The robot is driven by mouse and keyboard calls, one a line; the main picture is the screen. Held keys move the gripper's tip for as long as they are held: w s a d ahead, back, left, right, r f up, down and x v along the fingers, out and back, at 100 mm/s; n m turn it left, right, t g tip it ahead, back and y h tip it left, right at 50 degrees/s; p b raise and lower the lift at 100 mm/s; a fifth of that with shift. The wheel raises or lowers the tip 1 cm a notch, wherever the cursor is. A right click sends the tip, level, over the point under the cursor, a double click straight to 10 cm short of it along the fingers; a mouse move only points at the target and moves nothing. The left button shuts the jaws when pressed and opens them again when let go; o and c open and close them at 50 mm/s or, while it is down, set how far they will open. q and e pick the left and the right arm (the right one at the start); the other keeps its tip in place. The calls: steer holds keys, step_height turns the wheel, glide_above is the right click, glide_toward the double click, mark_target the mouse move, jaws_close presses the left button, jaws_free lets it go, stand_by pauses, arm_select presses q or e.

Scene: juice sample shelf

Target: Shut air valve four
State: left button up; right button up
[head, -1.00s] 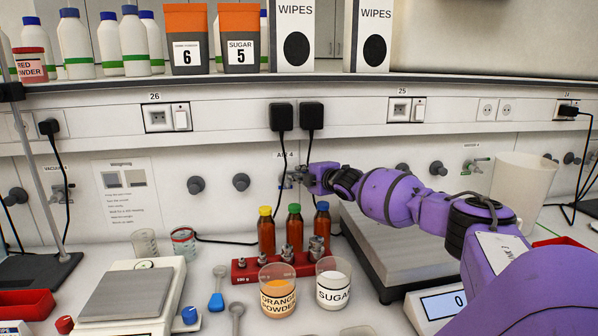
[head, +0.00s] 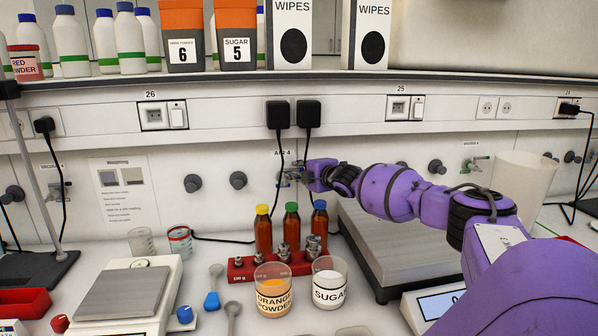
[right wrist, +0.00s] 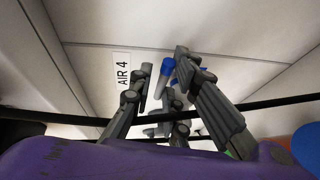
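Air valve four (head: 284,179) is a small metal tap on the wall below its partly covered AIR 4 label (head: 281,154). My right gripper (head: 300,175) is at the valve and hides part of it in the head view. In the right wrist view, the valve's blue handle (right wrist: 167,70) lies between the spread fingers of my right gripper (right wrist: 163,75), close to the right finger. A gap shows between the handle and the left finger. The AIR 4 label (right wrist: 122,71) is left of the fingers. My left gripper is not in view.
Black cables hang from two plugs (head: 293,114) beside the valve. Bottles (head: 264,232), a red weight block (head: 240,270) and cups of orange powder (head: 273,299) and sugar (head: 328,291) stand below. A balance (head: 120,292) is at left. Other valves line the wall.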

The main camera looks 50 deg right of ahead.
steer(key=shift+f, duration=0.1)
steer(key=shift+s+f, duration=0.1)
steer(key=shift+s, duration=0.05)
steer(key=v, duration=1.2)
steer(key=shift+r, duration=0.2)
stand_by(0.5)
